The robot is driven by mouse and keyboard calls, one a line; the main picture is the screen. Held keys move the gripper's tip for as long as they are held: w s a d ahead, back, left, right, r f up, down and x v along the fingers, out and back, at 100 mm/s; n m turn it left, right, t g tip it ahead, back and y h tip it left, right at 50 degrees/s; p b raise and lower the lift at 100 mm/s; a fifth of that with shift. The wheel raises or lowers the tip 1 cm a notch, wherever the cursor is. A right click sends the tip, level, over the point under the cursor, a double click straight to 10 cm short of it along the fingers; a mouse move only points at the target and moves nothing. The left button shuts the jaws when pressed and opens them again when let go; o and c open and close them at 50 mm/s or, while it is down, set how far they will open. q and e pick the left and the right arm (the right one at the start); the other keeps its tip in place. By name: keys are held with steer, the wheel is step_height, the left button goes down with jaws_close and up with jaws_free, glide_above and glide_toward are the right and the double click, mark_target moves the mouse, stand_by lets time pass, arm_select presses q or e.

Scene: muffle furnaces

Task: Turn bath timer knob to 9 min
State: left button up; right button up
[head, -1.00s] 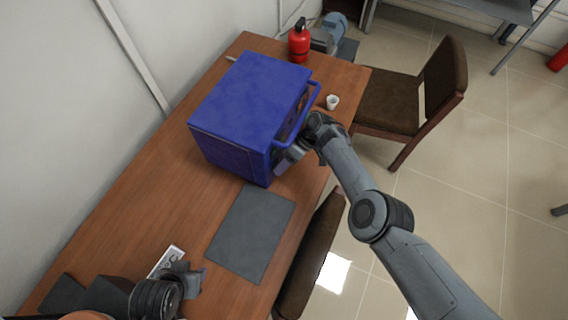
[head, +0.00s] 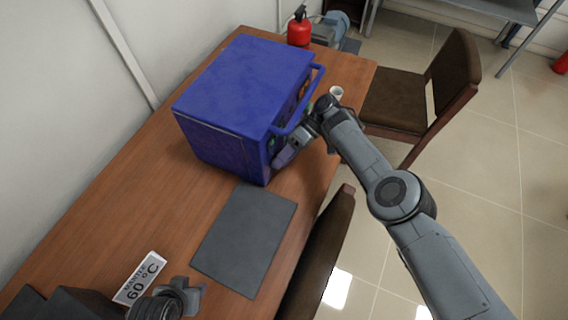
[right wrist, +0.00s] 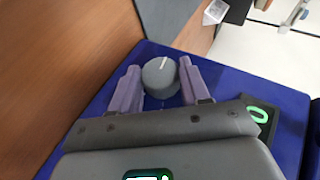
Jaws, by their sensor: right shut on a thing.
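The blue bath (head: 245,85) stands on the wooden table with its front panel facing right. In the right wrist view a grey round knob (right wrist: 161,78) with a white pointer line sits on the blue panel (right wrist: 90,112). My right gripper (head: 281,158) is at the lower front of the bath. In the right wrist view its two purple fingers (right wrist: 160,86) are on either side of the knob, shut on it. In the head view the knob is hidden. My left gripper (head: 188,292) is low in the head view, above the table, its jaw opening unclear.
A dark grey mat (head: 243,240) lies in front of the bath. Chairs (head: 425,90) line the right edge. A green-lit display (right wrist: 259,114) is on the panel.

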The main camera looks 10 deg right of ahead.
arm_select(q)
steer(key=shift+a+f, duration=0.1)
steer(key=shift+a, duration=0.05)
arm_select(e)
steer(key=o, duration=1.1)
steer(key=shift+c, duration=0.2)
steer(key=shift+r, duration=0.1)
